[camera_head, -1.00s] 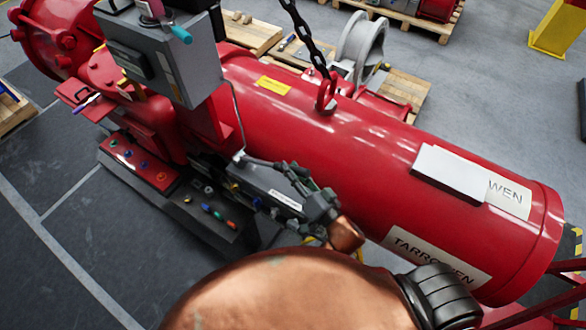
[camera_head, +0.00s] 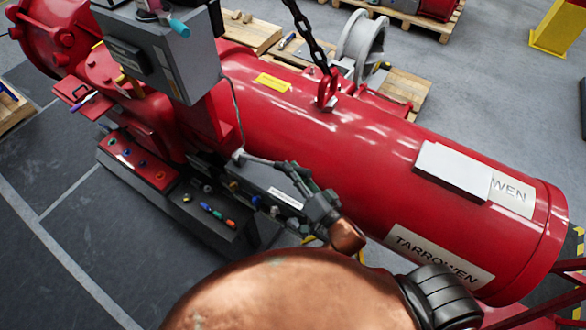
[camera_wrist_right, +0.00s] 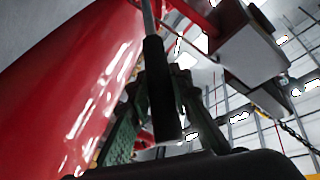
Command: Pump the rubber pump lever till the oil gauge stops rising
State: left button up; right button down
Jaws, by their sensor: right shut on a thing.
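The pump lever (camera_head: 258,160) is a thin rod with a black rubber grip, rising beside the dark pump unit (camera_head: 262,187) at the side of the big red cylinder. My right gripper (camera_head: 284,168) is shut on the grip. In the right wrist view the black rubber grip (camera_wrist_right: 161,92) stands between the greenish fingers of my right gripper (camera_wrist_right: 160,85), with the metal rod running on beyond it. My left gripper is not in view. I cannot make out the oil gauge or its reading.
The red cylinder (camera_head: 330,150) lies just behind my right gripper. A grey control box (camera_head: 165,55) stands at upper left, and a chain (camera_head: 306,35) hangs to a lifting eye. Open floor lies lower left.

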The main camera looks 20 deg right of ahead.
jog(key=shift+s+d+f+m+t+b, duration=0.2)
jog(key=shift+f+t+b, duration=0.15)
jog(key=shift+f+b, duration=0.7)
jog(key=shift+s+d+f+m+t+b, duration=0.15)
jog(key=shift+f+t+b, duration=0.4)
jog(key=shift+b, duration=0.75)
jog(key=shift+s+d+f+m+t+b, duration=0.15)
jog(key=shift+s+f+t+b, duration=0.1)
jog(key=shift+f+b, duration=0.85)
jog(key=shift+r, duration=0.1)
jog(key=c, duration=1.7)
grip_release()
jog(key=shift+c, duration=0.2)
jog(key=shift+r, duration=0.1)
jog(key=v, duration=1.2)
jog(key=shift+c, duration=0.5)
